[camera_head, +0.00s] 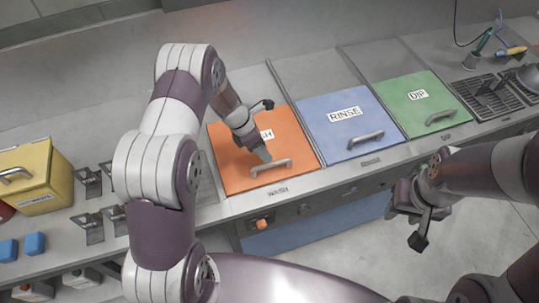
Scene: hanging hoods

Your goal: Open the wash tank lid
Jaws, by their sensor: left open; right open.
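The wash tank lid (285,130) is an orange panel lying flat and closed over its tank, with part of its label hidden by my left arm. Its pale bar handle (270,167) runs along the front part of the lid. My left gripper (263,153) is open, above the lid just behind the handle; whether it touches the handle I cannot tell. My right gripper (420,222) is open and empty, in front of the counter at the right, away from the lids.
A blue rinse lid (335,97) and a green dip lid (405,112) lie closed to the right. A yellow box (50,170) and blue blocks (35,243) are at the left. A black rack (483,103) and tools stand at the far right.

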